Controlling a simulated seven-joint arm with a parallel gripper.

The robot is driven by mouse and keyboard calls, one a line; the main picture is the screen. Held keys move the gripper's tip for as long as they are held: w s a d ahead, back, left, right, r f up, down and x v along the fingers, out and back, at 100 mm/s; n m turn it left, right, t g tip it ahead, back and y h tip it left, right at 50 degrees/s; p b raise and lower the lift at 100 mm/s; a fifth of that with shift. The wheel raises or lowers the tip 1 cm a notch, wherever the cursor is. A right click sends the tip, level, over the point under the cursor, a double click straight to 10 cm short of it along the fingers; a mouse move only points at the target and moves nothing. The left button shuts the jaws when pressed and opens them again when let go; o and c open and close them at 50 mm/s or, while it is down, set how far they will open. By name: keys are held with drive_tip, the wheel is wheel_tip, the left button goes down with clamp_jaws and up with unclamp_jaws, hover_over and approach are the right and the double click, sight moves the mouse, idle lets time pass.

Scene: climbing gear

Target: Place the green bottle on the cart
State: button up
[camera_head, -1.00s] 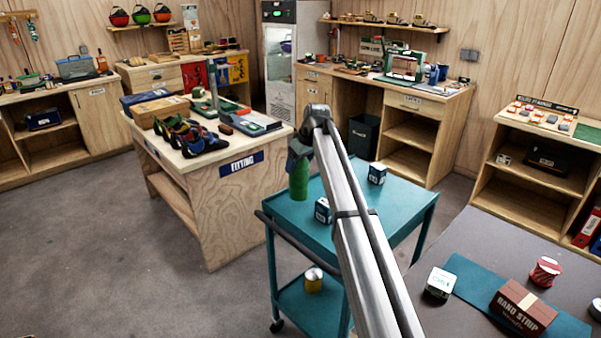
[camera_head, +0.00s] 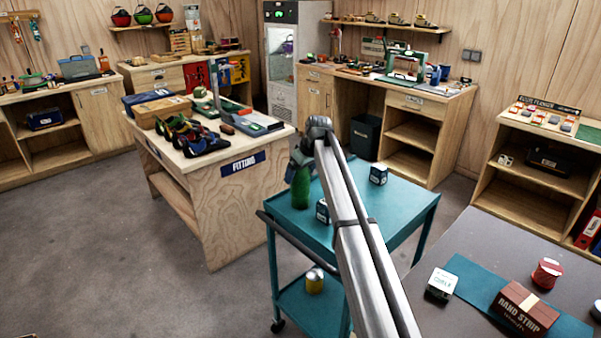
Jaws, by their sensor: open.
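The green bottle (camera_head: 300,189) stands upright at the left part of the teal cart's top (camera_head: 352,222). My gripper (camera_head: 301,160) is at the bottle's upper end, open. The fingers are small and dark here, so I cannot tell whether they still touch the bottle. My arm passes in front of the cart and hides part of its top.
A yellow can (camera_head: 314,280) is on the lower shelf. A grey table (camera_head: 455,235) with a hand strip box (camera_head: 522,308) is at the front right.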

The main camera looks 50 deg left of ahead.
drive_tip(key=shift+r, duration=0.1)
drive_tip(key=v, duration=1.2)
